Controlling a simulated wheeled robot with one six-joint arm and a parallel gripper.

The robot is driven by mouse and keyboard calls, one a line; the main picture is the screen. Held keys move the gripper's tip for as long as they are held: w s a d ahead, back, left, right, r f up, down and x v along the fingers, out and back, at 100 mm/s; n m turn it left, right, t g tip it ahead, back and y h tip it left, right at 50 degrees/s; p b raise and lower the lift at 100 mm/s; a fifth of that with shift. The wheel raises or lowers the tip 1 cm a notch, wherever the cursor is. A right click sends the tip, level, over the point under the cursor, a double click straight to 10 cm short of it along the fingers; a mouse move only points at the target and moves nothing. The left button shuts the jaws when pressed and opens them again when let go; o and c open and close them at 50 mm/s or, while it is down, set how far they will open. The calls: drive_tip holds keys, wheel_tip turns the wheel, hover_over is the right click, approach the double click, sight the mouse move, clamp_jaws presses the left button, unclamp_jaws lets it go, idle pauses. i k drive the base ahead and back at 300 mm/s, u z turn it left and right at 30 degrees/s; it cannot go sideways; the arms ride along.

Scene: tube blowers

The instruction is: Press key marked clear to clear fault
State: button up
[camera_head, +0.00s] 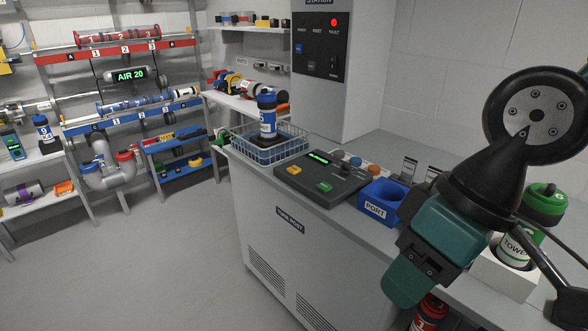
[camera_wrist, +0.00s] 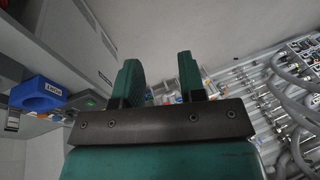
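A dark grey control console (camera_head: 322,178) lies on the counter with a small green-lit display (camera_head: 318,157). A black station panel (camera_head: 318,50) on the grey cabinet behind shows a lit red lamp (camera_head: 334,22) labelled FAULT, plus a blue button (camera_head: 299,48) and dark controls. I cannot read which key says clear. My gripper (camera_head: 402,283) hangs right of the console, in front of the counter. In the wrist view its two teal fingers (camera_wrist: 158,78) are apart and empty.
A blue wire basket (camera_head: 270,150) with a blue-capped canister (camera_head: 267,117) stands left of the console. A blue bin marked PORT (camera_head: 380,202) and a white TOWER holder (camera_head: 505,272) with a green-capped canister stand right. Open floor (camera_head: 150,260) lies left of the counter.

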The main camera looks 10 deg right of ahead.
sight(293, 169)
drive_tip(key=k, duration=0.65)
drive_tip(key=u, duration=0.4)
drive_tip(key=i, duration=0.45)
drive_tip(key=u, duration=0.6)
drive_tip(key=i, duration=1.25)
drive_tip(key=z, duration=1.1)
drive_tip(key=i, duration=0.25)
drive_tip(key=z, duration=0.2)
